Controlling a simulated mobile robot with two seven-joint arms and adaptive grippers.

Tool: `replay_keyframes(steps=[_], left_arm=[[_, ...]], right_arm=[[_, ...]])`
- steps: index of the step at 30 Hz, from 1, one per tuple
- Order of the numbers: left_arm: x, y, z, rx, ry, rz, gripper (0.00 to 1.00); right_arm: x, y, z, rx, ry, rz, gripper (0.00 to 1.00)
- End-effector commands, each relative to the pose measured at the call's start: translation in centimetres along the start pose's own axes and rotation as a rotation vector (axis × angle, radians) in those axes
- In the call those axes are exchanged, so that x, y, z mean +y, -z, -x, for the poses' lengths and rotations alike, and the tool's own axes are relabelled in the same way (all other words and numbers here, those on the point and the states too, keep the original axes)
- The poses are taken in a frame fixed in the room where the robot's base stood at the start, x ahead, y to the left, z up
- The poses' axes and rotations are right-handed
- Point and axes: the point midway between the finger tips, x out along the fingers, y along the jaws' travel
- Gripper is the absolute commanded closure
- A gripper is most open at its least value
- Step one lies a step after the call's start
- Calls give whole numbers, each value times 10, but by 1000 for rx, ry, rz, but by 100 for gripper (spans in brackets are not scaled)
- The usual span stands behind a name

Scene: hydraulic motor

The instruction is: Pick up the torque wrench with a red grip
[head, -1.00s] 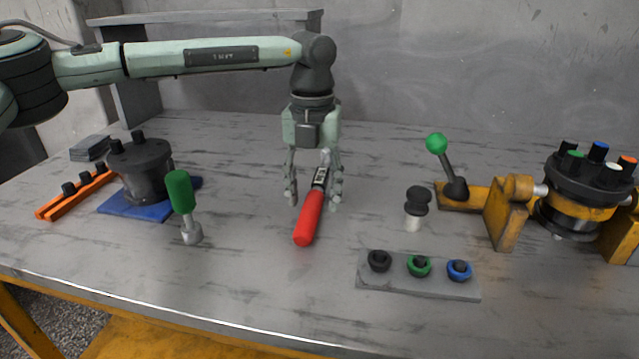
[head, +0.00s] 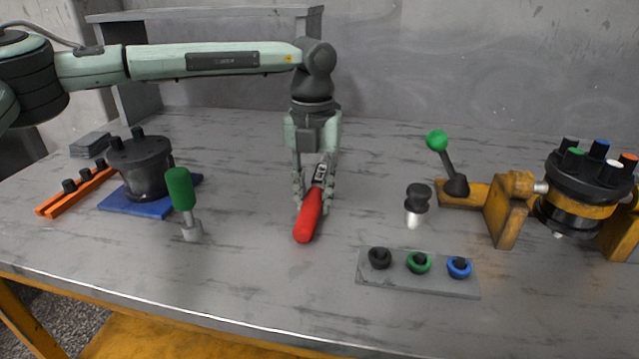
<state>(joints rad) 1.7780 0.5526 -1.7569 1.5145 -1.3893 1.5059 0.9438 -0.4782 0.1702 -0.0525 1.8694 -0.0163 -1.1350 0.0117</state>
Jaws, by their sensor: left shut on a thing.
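The torque wrench with a red grip (head: 308,222) lies on the grey table, its red end toward the front edge. Its dark shaft with a light scale runs back between my fingers. My left gripper (head: 314,203) comes down from above and is shut on the wrench around the rear of the red grip. The wrench's head is hidden behind the gripper. It appears to rest on the table. My right gripper is not in view.
A green-handled tool (head: 181,195) stands to the left, near a black motor part (head: 141,165) on a blue plate. A black-topped cylinder (head: 416,205), a grey plate with rings (head: 417,285) and a yellow fixture (head: 507,222) are to the right.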

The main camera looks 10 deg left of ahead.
Motion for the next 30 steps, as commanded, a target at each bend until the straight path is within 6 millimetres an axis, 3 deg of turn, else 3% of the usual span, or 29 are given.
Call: replay_keyframes(steps=[10, 17, 30], left_arm=[[0, -1, 9, -4, 0, 0, 100], [-1, -1, 41, -6, 2, -1, 100], [63, 66, 95, -6, 2, 1, 100]], right_arm=[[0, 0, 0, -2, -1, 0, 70], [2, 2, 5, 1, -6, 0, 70], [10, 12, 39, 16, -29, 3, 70]])
